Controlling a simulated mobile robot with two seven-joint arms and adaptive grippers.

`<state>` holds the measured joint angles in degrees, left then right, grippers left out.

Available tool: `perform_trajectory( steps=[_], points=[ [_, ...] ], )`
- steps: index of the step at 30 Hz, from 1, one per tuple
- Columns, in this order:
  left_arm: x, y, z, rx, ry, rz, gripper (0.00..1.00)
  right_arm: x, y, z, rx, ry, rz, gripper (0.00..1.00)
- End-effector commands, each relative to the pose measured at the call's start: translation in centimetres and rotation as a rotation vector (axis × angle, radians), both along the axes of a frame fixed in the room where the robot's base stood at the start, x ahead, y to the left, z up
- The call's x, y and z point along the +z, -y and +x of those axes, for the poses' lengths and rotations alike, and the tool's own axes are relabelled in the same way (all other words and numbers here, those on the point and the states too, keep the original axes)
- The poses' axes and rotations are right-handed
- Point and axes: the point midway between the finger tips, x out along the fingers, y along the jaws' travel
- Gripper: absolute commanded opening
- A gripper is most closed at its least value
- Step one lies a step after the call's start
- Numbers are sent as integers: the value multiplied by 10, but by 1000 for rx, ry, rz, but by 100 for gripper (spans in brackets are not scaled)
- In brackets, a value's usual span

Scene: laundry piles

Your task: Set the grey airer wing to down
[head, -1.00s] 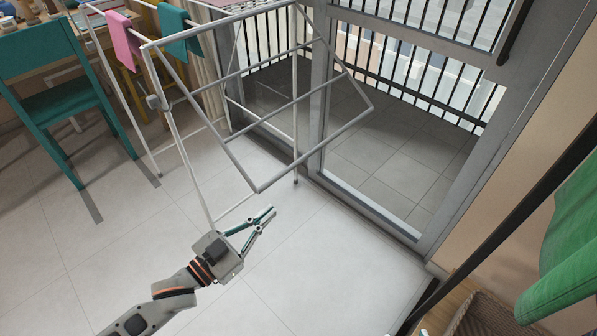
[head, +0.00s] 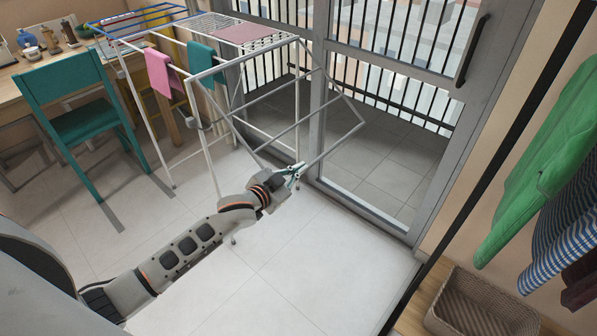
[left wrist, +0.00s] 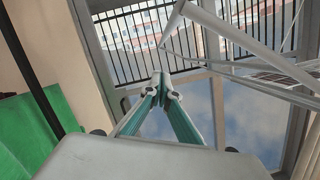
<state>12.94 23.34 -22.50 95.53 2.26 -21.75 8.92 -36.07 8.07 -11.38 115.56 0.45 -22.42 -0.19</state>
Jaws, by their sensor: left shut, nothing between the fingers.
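The grey airer wing (head: 282,132) is a tubular frame with crossbars at the near end of the clothes airer (head: 222,28). It juts out towards the glass door; its exact angle is hard to tell. My left gripper (head: 297,170) is shut and empty, close to the wing's lower outer edge; I cannot tell whether they touch. In the left wrist view the closed teal fingers (left wrist: 161,88) point towards the door, and the wing's bars (left wrist: 232,33) show above and right of them. My right gripper is out of view.
A pink cloth (head: 160,73) and a teal cloth (head: 203,62) hang on the airer. A teal chair (head: 80,110) stands at left. The glass door frame (head: 375,218) is behind the wing. A wicker basket (head: 480,305) and hanging clothes are at right. Floor in front is clear.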

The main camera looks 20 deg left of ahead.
Motion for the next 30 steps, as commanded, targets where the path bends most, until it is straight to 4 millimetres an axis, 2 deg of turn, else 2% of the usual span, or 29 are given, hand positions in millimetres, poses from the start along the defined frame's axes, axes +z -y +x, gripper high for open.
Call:
perform_trajectory(
  steps=[3,12,15,18,30],
  points=[
    [-8,6,22,0,-1,-2,0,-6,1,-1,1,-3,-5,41],
    [-21,18,70,-1,-3,-1,0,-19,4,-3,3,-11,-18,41],
    [-39,10,69,0,-6,0,0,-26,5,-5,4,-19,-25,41],
    [-48,6,71,-1,-4,-1,0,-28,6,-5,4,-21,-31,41],
    [-51,2,73,-1,2,-2,0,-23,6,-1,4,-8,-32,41]
  ],
)
